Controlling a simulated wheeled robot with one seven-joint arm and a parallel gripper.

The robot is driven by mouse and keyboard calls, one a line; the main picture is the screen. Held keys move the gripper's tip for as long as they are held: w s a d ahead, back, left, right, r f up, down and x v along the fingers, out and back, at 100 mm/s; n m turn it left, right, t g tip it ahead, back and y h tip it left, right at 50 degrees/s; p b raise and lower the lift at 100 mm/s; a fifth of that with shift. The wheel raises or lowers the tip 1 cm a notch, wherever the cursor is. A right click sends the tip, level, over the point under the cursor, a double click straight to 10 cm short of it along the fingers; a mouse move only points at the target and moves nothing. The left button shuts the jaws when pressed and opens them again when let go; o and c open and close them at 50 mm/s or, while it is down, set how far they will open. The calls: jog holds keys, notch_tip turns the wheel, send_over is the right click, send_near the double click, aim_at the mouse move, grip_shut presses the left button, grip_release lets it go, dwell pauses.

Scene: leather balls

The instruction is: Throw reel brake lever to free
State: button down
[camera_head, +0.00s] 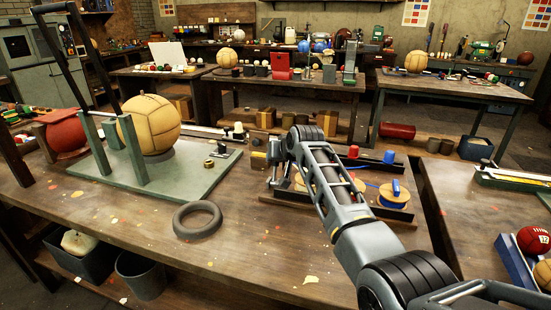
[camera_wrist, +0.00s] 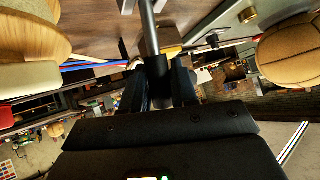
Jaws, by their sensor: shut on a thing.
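The reel brake lever shows in the wrist view as a grey metal rod (camera_wrist: 148,26) with a dark grip at its end. My gripper (camera_wrist: 158,80) is shut on that end, with one black finger on either side. In the head view my gripper (camera_head: 274,153) is above the left end of the reel rack, and my arm hides much of the lever and rack. A wooden reel with blue thread (camera_head: 393,194) sits at the rack's right. Another wooden reel (camera_wrist: 30,38) fills the wrist view's upper left. I cannot make out any free mark.
A green press base (camera_head: 205,180) with a tan leather ball (camera_head: 150,125) stands on the bench at left. A dark ring (camera_head: 197,219) lies in front of it. The bench front is mostly clear.

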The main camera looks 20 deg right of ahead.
jog(key=shift+w+d+f+g, duration=0.15)
jog(key=shift+w+g, duration=0.05)
jog(key=shift+g, duration=0.1)
dwell(0.4)
jog(key=c, duration=1)
grip_release()
jog(key=shift+w, duration=0.1)
jog(key=shift+o, duration=0.2)
jog(key=v, duration=0.7)
jog(key=shift+s+d+r, duration=0.2)
jog(key=shift+s, duration=0.05)
